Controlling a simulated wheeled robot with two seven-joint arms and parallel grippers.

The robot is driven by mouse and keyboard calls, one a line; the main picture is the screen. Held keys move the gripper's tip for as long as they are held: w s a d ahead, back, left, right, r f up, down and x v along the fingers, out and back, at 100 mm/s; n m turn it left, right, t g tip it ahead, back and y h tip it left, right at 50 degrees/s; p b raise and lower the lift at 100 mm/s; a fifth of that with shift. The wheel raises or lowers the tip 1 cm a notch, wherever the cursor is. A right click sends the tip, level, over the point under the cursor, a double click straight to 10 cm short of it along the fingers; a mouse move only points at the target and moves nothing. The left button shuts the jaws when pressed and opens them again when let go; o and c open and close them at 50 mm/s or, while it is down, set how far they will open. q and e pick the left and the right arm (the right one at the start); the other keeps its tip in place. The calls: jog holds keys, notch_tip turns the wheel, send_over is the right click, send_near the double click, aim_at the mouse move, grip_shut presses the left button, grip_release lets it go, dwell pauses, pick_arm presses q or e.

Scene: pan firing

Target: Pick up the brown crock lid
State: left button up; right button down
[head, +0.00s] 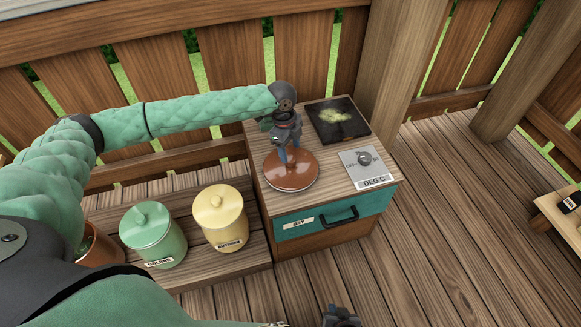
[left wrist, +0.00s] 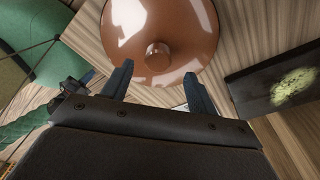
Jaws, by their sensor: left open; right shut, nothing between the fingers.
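The brown crock lid (head: 291,175) lies flat on top of the wooden cabinet, near its left front corner. In the left wrist view the lid (left wrist: 185,25) is a glossy brown disc with a round knob (left wrist: 158,56) in its middle. My left gripper (head: 287,156) points down over the lid. Its open fingers (left wrist: 158,80) are on either side of the knob's line, with the knob just beyond the tips in that view; I cannot tell whether they touch it. My right gripper (head: 341,318) shows only partly at the bottom edge, shut and empty. The brown crock (head: 99,248) is partly hidden by my left arm.
A green lidded crock (head: 153,240) and a yellow lidded crock (head: 222,220) stand on a low wooden bench. The cabinet also bears a dark panel (head: 338,120) and a dial plate (head: 364,168). A teal drawer (head: 300,222) is closed.

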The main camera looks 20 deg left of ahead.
aim_at(290, 158)
pick_arm(q)
jog(key=f, duration=0.5)
jog(key=shift+s+d, duration=0.2)
jog(key=shift+s, duration=0.05)
jog(key=shift+r, duration=0.1)
jog(key=c, duration=1.3)
